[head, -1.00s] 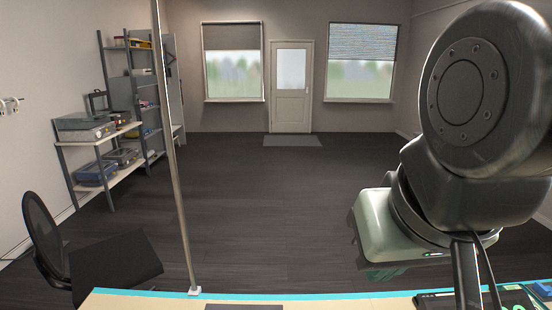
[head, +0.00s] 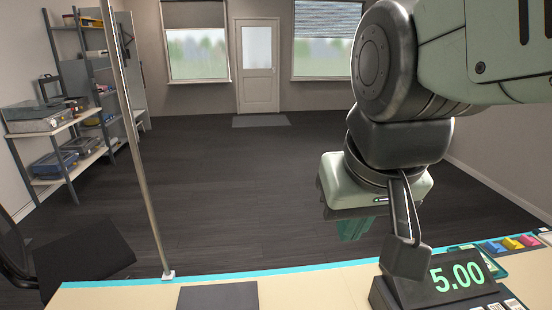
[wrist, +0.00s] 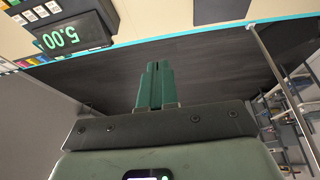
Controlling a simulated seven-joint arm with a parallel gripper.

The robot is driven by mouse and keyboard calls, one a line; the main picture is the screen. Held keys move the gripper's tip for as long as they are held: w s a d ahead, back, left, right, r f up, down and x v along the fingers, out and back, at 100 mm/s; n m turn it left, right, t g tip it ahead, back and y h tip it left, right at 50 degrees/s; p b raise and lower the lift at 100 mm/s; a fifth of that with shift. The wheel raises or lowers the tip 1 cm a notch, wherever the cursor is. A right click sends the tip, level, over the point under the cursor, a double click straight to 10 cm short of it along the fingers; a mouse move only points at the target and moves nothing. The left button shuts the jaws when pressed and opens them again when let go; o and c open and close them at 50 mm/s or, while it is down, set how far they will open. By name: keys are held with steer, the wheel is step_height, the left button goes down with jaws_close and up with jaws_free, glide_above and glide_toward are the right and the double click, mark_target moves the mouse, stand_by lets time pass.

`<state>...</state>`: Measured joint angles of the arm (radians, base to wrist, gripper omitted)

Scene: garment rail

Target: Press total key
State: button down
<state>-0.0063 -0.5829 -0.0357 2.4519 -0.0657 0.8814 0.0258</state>
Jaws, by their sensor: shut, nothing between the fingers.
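A dark register display (head: 446,284) with green digits "5.00" stands on the counter at the lower right of the head view. It also shows at the upper left of the wrist view (wrist: 72,34). Small pale keys or labels (head: 503,306) show at the bottom edge of the head view, cut off. The total key cannot be made out. My gripper (head: 356,228) has teal fingers, shut and empty, hanging beyond the counter's far edge, left of the display. In the wrist view its fingers (wrist: 157,87) are together over the dark floor, apart from the register.
The cream counter (head: 320,291) has a turquoise far edge. A dark flat pad (head: 218,298) lies on it, left of the display. A metal pole (head: 138,150) rises at the counter edge. Coloured items (head: 512,243) lie at the right.

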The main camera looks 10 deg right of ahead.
steer(key=w+d+f+m+g+y, duration=0.1)
steer(key=w+d+f+m, duration=0.25)
steer(key=d, duration=0.35)
steer(key=w+d+f+m+y, duration=0.1)
steer(key=w+d+f+m, duration=0.1)
steer(key=d+f+m, duration=0.4)
steer(key=w+d+f+m+g+y, duration=0.1)
steer(key=w+d+f+m, duration=0.15)
steer(key=d, duration=0.55)
steer(key=s+d+f+m+t, duration=0.2)
steer(key=s+d+f+m, duration=0.1)
steer(key=d, duration=0.4)
steer(key=s+d+f+m+t, duration=0.2)
steer(key=s+d+m, duration=0.3)
steer(key=d, duration=0.3)
steer(key=s+d+f+m+t, duration=0.2)
steer(key=s+d+f+m, duration=0.2)
steer(key=d, duration=0.3)
steer(key=shift+d+f+m+h, duration=0.2)
steer(key=shift+d+m+h, duration=0.1)
steer(key=shift+d+h, duration=0.1)
steer(key=shift+a, duration=0.1)
steer(key=shift+f, duration=4.4)
steer(key=shift+f, duration=0.15)
